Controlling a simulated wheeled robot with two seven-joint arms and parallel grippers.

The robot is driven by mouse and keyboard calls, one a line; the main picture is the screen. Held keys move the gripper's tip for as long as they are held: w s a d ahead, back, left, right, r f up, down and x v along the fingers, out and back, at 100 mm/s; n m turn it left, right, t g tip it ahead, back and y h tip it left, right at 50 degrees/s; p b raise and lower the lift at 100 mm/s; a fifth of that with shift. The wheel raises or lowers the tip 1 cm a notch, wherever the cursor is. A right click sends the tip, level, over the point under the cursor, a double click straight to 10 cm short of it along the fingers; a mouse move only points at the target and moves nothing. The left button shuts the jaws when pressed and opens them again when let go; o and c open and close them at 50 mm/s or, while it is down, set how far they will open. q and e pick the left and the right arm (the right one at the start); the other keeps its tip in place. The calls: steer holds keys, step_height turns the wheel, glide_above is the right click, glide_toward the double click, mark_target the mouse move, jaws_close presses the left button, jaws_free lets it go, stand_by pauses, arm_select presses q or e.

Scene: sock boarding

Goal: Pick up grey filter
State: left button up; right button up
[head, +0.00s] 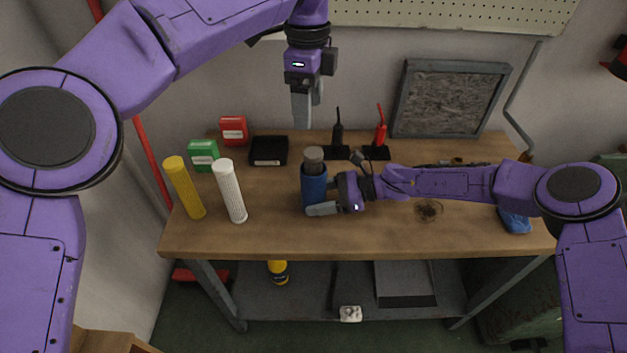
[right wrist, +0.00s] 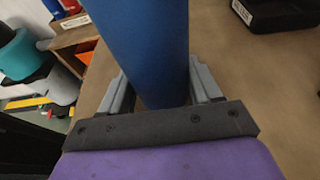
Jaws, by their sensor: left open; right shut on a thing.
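A grey filter (head: 314,156) shows as a short grey cylinder at the top of an upright blue cylinder (head: 313,188) near the middle of the workbench. How far it reaches down inside the blue cylinder is hidden. My right gripper (head: 325,207) reaches in from the right and is shut on the blue cylinder. In the right wrist view the blue cylinder (right wrist: 145,45) stands between its two grey fingers. My left gripper (head: 307,112) hangs pointing down, open and empty, above and slightly left of the grey filter, apart from it.
A white perforated tube (head: 230,192) and a yellow tube (head: 184,188) stand on the bench (head: 270,237) at the left.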

mark_target(311, 151)
arm_select(q)
steer(key=f, duration=1.1)
steer(key=shift+s+d+f, duration=0.1)
steer(key=shift+d+f, duration=0.1)
steer(key=shift+f, duration=0.05)
jaws_close()
